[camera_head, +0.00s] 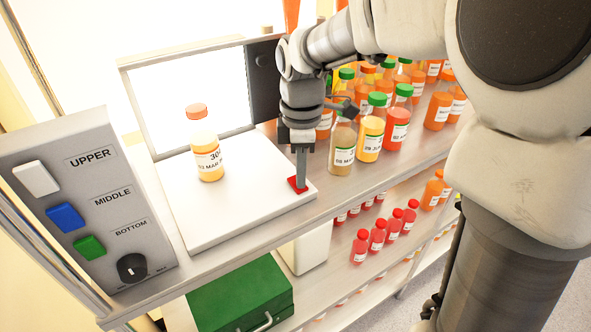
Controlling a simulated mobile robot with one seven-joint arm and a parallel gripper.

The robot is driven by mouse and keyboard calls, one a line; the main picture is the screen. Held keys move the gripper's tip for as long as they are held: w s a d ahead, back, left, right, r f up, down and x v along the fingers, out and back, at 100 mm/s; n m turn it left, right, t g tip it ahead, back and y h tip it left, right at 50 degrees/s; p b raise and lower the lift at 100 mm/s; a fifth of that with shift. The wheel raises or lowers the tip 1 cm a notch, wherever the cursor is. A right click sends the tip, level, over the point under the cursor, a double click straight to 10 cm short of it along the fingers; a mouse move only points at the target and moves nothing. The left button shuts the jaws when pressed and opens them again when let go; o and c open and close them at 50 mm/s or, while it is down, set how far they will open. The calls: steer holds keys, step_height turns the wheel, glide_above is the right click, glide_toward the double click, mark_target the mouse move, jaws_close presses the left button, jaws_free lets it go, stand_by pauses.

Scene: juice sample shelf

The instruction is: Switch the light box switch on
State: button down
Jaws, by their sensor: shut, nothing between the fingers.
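The light box has a white base (240,217) and an upright white panel (190,105) that looks bright. A red switch (293,185) sits at the right front corner of the base. My gripper (300,184) is shut and empty, pointing down with its fingertips at the red switch. The fingers cover part of the switch, and I cannot tell whether it is pressed. An orange-capped bottle (208,160) with a date label stands upright on the base.
A grey control panel (90,195) with white, blue and green buttons and a knob stands at the left. Several juice bottles (370,135) crowd the shelf close to the right of my gripper. A green case (240,297) and small red bottles (377,236) are below.

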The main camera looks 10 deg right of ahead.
step_height(320, 180, up, 6)
steer(key=p, duration=0.5)
steer(key=shift+r, duration=0.2)
steer(key=s+d+m+t+b, duration=0.2)
steer(key=s+d+m+b, duration=0.1)
steer(key=s+m, duration=0.5)
steer(key=s+d+m+t+b, duration=0.3)
steer(key=s+d+m, duration=0.1)
steer(key=s+m, duration=0.4)
steer(key=shift+s+d+f+m+t, duration=0.25)
steer(key=shift+s+m+t, duration=0.1)
steer(key=shift+m, duration=0.25)
steer(key=shift+d, duration=0.1)
